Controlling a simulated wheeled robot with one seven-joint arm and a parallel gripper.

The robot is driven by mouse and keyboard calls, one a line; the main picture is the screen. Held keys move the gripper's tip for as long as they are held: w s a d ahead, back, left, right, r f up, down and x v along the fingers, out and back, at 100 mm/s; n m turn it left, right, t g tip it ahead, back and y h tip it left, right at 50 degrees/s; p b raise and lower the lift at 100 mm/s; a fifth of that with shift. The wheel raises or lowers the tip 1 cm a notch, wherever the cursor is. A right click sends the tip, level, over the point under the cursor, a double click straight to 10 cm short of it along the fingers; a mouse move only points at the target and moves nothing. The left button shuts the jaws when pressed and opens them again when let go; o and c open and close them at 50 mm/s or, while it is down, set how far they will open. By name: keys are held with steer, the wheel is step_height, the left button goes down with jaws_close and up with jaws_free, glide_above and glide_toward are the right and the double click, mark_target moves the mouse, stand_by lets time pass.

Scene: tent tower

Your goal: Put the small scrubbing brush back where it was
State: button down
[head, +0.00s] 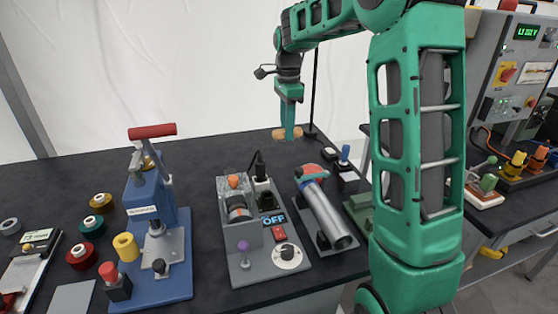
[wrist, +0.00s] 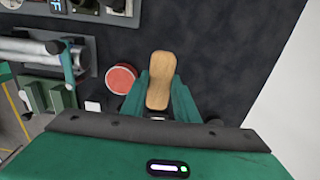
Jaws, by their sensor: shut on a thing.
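The small scrubbing brush shows as a tan wooden body (wrist: 160,80) in the wrist view. My gripper (wrist: 160,98) is shut on it, with one green finger on each side. In the head view my gripper (head: 288,128) points down over the back of the dark table, with the brush (head: 283,135) at its fingertips. It appears held above the table top, but the exact height is hard to tell. The bristles are hidden.
A round red thing (wrist: 121,79) lies left of the brush in the wrist view. A metal tube on a stand (head: 325,212), a grey device marked OFF (head: 262,235) and a blue press (head: 155,250) stand nearer. Dark table right of the brush (wrist: 225,60) is clear.

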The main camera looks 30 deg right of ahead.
steer(key=shift+w+f, duration=0.25)
steer(key=shift+w, duration=0.1)
step_height(320, 180, down, 5)
steer(key=shift+w+a, duration=0.1)
steer(key=shift+w, duration=0.05)
steer(key=shift+f, duration=2.35)
steer(key=shift+f, duration=0.1)
steer(key=c, duration=1.4)
jaws_free()
step_height(320, 180, up, 12)
steer(key=shift+r, duration=0.15)
